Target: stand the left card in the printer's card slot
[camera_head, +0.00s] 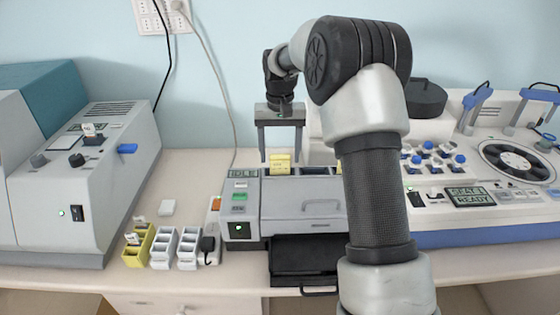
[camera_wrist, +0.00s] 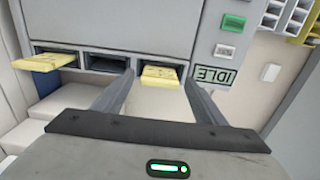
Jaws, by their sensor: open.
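The printer (camera_head: 300,190) is the grey machine with the IDLE display. Along its back top edge are card slots. The left yellow card (camera_head: 280,160) stands up from the leftmost slot; in the wrist view it is the yellow card (camera_wrist: 160,76) nearest the IDLE display. Another yellow card (camera_wrist: 44,62) sticks out of a farther slot, and the dark slot (camera_wrist: 103,63) between them looks empty. My gripper (camera_head: 281,150) is open above the left card, pointing down. In the wrist view the fingers of my gripper (camera_wrist: 160,82) are on either side of that card, with gaps visible.
A grey machine (camera_head: 90,175) with a teal part stands at the left. A yellow rack (camera_head: 139,246) and white racks (camera_head: 163,248) stand on the table beside the printer. A black tray (camera_head: 303,256) juts from its front. A large machine (camera_head: 470,215) fills the right.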

